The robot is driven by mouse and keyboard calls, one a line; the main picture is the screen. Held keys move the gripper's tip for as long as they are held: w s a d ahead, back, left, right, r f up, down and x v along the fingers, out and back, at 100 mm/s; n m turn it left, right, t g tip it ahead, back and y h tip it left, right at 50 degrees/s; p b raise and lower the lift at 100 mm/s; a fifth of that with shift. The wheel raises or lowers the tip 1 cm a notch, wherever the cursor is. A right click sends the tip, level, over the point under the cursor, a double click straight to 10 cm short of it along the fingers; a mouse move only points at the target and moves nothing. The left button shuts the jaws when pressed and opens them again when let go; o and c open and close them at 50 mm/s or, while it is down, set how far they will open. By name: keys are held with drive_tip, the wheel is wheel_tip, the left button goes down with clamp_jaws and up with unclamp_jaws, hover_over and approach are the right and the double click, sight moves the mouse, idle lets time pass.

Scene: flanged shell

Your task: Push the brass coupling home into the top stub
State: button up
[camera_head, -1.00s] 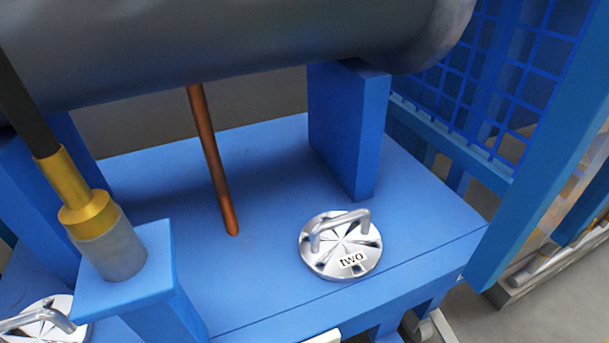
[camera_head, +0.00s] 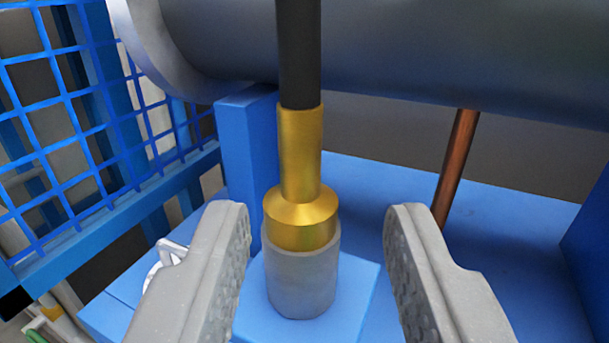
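The brass coupling (camera_head: 302,160) stands upright with a black hose (camera_head: 299,50) rising from its top. Its wide lower collar sits at the mouth of a grey cylindrical stub (camera_head: 301,280); I cannot tell how deep it is seated. The stub stands on a blue block (camera_head: 352,300). My gripper (camera_head: 318,235) is open, with one grey finger to the left and one to the right of the coupling and stub. Both fingers are apart from them, with a wider gap on the right. Nothing is held.
A large dark grey cylindrical shell (camera_head: 400,50) lies across the back on a blue support (camera_head: 248,150). A copper pipe (camera_head: 456,165) drops from it at right. Blue mesh (camera_head: 60,130) stands at left. A metal handle (camera_head: 165,255) shows behind the left finger.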

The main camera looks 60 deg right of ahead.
sight(299, 182)
drive_tip(key=shift+w+b+x, duration=0.15)
drive_tip(key=shift+b+x, duration=0.25)
drive_tip(key=shift+x, duration=1)
drive_tip(key=shift+w+b+x, duration=0.15)
drive_tip(key=shift+b+x, duration=0.25)
drive_tip(key=shift+x, duration=0.95)
drive_tip(key=shift+a+r, duration=0.1)
drive_tip(key=shift+a, duration=0.05)
clamp_jaws()
